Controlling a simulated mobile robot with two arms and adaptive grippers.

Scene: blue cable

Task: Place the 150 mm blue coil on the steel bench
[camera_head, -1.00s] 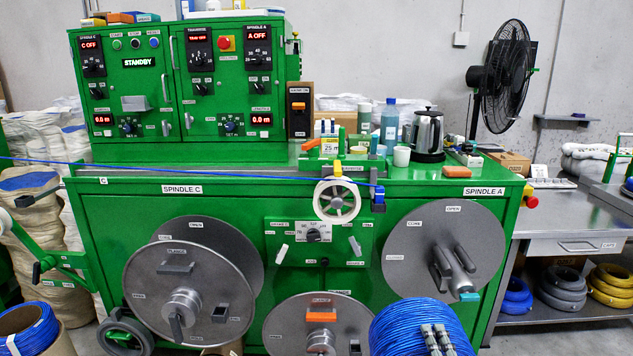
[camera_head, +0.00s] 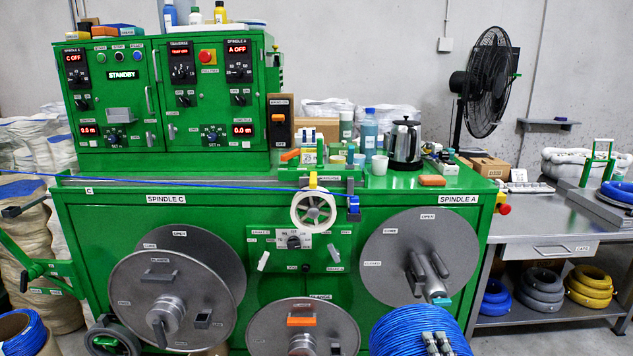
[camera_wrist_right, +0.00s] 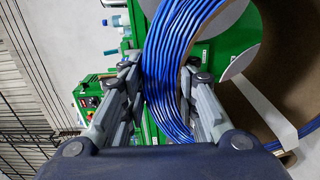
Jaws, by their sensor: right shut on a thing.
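The blue coil (camera_head: 408,325) is at the bottom of the head view, in front of the green machine. My right gripper (camera_head: 437,343) is shut on its near side. In the right wrist view the blue windings (camera_wrist_right: 178,60) pass between the two fingers of my right gripper (camera_wrist_right: 165,100), and a brown inner surface shows within the ring. The steel bench (camera_head: 530,222) stands at the right of the head view, apart from the held coil. My left gripper is not in view.
Another blue coil (camera_head: 617,193) lies on the bench's right part, by a green-handled device (camera_head: 598,165). Blue, grey and yellow coils (camera_head: 590,287) sit on the shelf below. The green machine (camera_head: 110,220) fills the middle. The bench's front left top looks clear.

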